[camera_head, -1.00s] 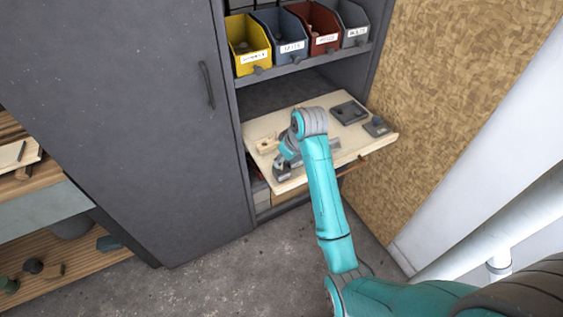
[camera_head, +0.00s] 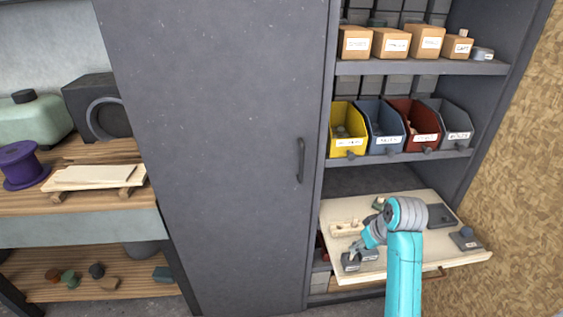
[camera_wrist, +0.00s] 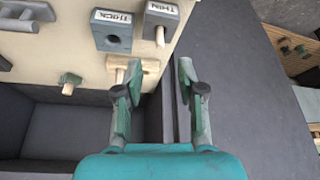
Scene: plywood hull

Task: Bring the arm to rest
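My arm reaches from the bottom of the head view over a pale pull-out board (camera_head: 462,258) in the cabinet. My gripper (camera_head: 356,246) is over the board's front left part, near small grey blocks (camera_head: 351,263). In the wrist view my gripper (camera_wrist: 156,85) has its two fingers well apart, with nothing held between them. A grey block labelled THICK (camera_wrist: 112,32) and one labelled THIN (camera_wrist: 161,16) are on the board beyond the fingers. In the head view my arm hides part of the board.
A shelf above the board holds yellow (camera_head: 347,133), blue, red and grey bins. Boxes (camera_head: 390,43) stand higher up. A closed grey cabinet door (camera_head: 215,150) is left of the board. A workbench (camera_head: 85,200) stands at far left, a chipboard panel (camera_head: 525,160) at right.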

